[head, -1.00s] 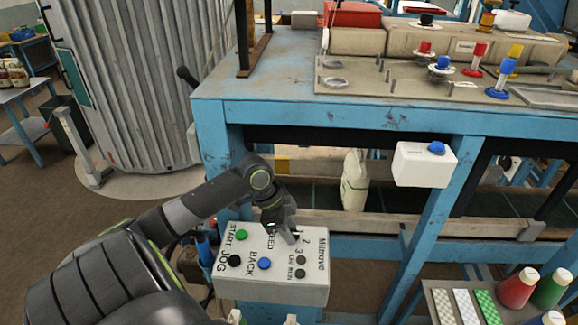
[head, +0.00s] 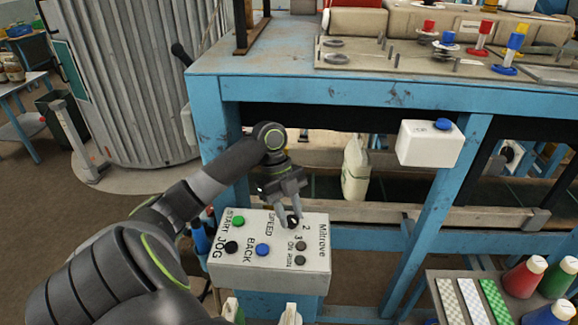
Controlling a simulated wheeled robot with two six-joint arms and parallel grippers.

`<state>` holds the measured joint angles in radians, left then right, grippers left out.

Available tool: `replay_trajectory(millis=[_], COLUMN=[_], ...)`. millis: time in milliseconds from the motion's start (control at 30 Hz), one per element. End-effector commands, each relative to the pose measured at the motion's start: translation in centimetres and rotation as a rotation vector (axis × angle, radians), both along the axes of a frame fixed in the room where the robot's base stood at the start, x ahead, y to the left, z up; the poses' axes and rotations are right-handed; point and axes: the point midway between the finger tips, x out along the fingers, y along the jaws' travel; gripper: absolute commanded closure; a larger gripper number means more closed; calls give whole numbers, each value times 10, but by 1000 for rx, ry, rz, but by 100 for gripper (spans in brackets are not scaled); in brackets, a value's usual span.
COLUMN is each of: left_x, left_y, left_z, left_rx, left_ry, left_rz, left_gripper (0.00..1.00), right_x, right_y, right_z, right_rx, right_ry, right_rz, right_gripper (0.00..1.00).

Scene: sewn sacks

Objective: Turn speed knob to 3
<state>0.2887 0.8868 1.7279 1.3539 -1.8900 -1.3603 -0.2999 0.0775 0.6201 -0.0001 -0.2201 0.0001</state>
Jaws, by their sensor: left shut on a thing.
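The white control box (head: 315,262), labelled Miltrove, hangs below the blue bench. Its black speed knob (head: 293,220) sits by the word SPEED, with the figures 2 and 3 to its right. My left gripper (head: 287,217) comes down from above with its fingertips around the knob, shut on it. The fingers hide part of the knob and its scale, so I cannot tell which figure it points to.
The box also bears a green START button (head: 238,221), a black JOG button (head: 231,247), a blue BACK button (head: 262,250) and two dark ON/RUN spots. The blue bench (head: 350,92) overhangs behind. A tray with bottles (head: 524,277) stands at lower right.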

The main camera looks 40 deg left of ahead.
Motion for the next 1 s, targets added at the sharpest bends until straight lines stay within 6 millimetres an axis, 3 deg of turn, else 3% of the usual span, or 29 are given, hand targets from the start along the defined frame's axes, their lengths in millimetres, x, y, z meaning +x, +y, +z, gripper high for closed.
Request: replay_trajectory(millis=[767,800,933,1000], left_x=[1,1,1,1], left_y=[0,0,0,0], left_z=[0,0,0,0], left_rx=[1,1,1,1], left_ry=[-1,-1,-1,-1], left_rz=[-95,-95,-95,-95], left_gripper=[93,65,48,48], right_x=[0,0,0,0], right_y=[-1,-1,-2,-2], right_z=[-6,-6,-6,-6], right_rx=[-1,-1,-3,-3], right_ry=[0,0,0,0], right_rz=[0,1,1,1], right_gripper=[64,64,64,64])
